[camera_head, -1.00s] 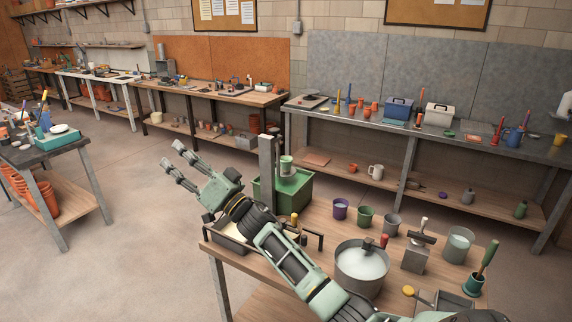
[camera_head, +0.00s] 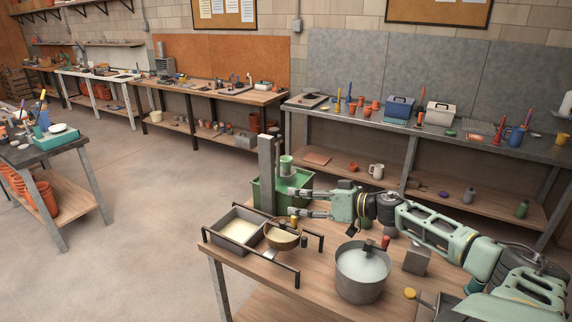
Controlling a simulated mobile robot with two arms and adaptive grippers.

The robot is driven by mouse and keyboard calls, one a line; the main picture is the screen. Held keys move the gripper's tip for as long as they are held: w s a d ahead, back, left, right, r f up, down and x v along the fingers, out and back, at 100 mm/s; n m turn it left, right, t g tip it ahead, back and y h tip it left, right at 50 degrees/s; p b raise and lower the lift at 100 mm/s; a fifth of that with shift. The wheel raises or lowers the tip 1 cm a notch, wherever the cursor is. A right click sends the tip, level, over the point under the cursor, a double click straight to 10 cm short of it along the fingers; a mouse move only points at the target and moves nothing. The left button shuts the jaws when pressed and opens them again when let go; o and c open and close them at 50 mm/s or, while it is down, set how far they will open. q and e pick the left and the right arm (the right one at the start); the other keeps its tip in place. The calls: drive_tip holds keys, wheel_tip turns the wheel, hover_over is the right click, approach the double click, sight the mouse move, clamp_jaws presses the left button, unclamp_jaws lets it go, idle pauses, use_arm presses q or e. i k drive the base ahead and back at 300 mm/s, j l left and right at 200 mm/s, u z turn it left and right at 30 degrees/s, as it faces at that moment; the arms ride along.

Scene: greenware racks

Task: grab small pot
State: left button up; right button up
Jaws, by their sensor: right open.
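My right gripper (camera_head: 291,201) is open and empty, its two fingers pointing left over the near wooden table, in front of the green bin. Several small orange pots (camera_head: 375,106) stand on the metal-topped bench at the back, well beyond my gripper. Another small orange pot (camera_head: 354,167) is on that bench's lower shelf. Which one is the small pot of the task, I cannot tell. My right arm hides the part of the near table where a purple, a green and a grey cup stood. My left gripper is not in view.
The near table (camera_head: 225,263) holds a grey tray (camera_head: 209,232) with a ladle-like bowl (camera_head: 282,239), a large metal pot (camera_head: 361,280) of pale liquid and a grey block (camera_head: 417,261). A green bin (camera_head: 262,196) stands behind. Open floor lies left.

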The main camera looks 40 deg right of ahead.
sight(286, 164)
drive_tip(key=i+l, duration=0.35)
drive_tip(key=l, duration=0.15)
drive_tip(key=i+l, duration=0.3)
drive_tip(key=l, duration=0.25)
drive_tip(key=i+l, duration=0.35)
drive_tip(key=l, duration=0.15)
